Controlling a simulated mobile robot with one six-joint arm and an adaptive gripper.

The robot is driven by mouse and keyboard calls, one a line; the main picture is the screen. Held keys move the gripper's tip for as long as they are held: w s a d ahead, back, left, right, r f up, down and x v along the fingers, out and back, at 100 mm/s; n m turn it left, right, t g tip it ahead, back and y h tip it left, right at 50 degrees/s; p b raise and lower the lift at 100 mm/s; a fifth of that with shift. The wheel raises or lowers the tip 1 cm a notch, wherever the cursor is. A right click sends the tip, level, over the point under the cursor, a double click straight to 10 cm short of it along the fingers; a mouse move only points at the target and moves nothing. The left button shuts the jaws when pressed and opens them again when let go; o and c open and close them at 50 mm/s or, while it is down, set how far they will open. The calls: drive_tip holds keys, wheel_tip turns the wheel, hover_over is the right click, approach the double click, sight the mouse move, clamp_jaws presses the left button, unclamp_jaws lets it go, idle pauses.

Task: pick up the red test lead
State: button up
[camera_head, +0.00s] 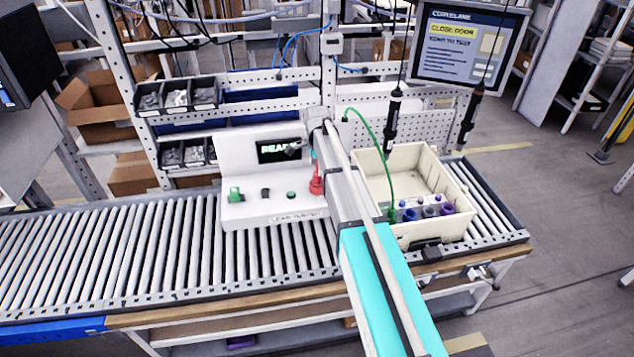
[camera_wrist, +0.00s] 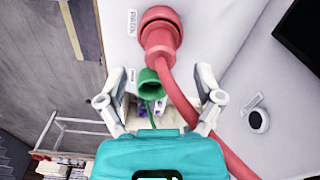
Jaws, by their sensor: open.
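The red test lead has a thick red plug (camera_wrist: 160,38) that stands at the labelled white panel in the wrist view. Its red cable (camera_wrist: 205,130) runs down past the right finger. In the head view the red plug (camera_head: 316,186) is at the right end of the white tester (camera_head: 270,207), beside my arm. My gripper (camera_wrist: 160,101) is open, with one finger on each side of the picture. The plug is beyond the fingertips and apart from them. Most of my gripper is hidden in the head view.
A green plug (camera_wrist: 152,86) shows between the fingers, apparently farther off. A cream crate (camera_head: 430,232) with blue and purple parts stands right of my arm, a green cable (camera_head: 372,140) running into it. Two dark screwdrivers (camera_head: 392,120) hang above. The roller conveyor is clear at left.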

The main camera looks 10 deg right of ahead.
sight(317, 172)
drive_tip(key=shift+f, duration=0.2)
wheel_tip(317, 172, down, 5)
drive_tip(key=b, duration=0.5)
drive_tip(key=shift+d, duration=0.1)
drive_tip(key=shift+r, duration=0.1)
idle(0.4)
clamp_jaws()
drive_tip(key=shift+w+r, duration=0.1)
drive_tip(key=shift+r, duration=0.05)
idle(0.4)
